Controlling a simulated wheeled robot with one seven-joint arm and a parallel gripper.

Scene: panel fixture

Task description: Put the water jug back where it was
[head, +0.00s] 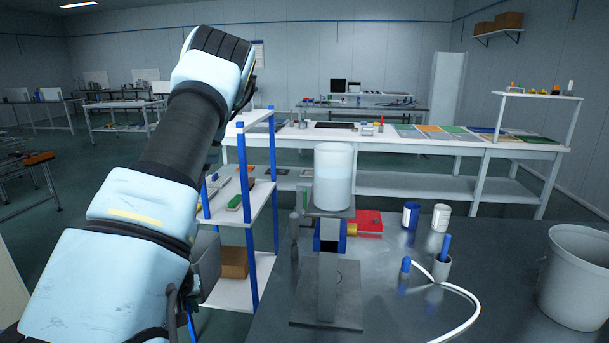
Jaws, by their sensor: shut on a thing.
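My arm rises from the lower left to a bent joint at the top. My gripper cannot be made out; the part of the arm past that bend is hidden behind the nearer links. No water jug can be clearly identified. A dark grey container-like shape (207,266) shows just right of my arm, partly hidden by it; I cannot tell whether it is the jug or whether it is held. A translucent white cylinder (333,178) stands upright on a grey metal stand (328,282) on the dark bench, with a visible level line in it.
The dark bench (405,320) also bears a blue can (410,217), a white can (441,218), a white hose (468,298) with blue ends, and a large grey bucket (575,280) at right. A blue-posted shelf (251,200) stands close to my arm.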

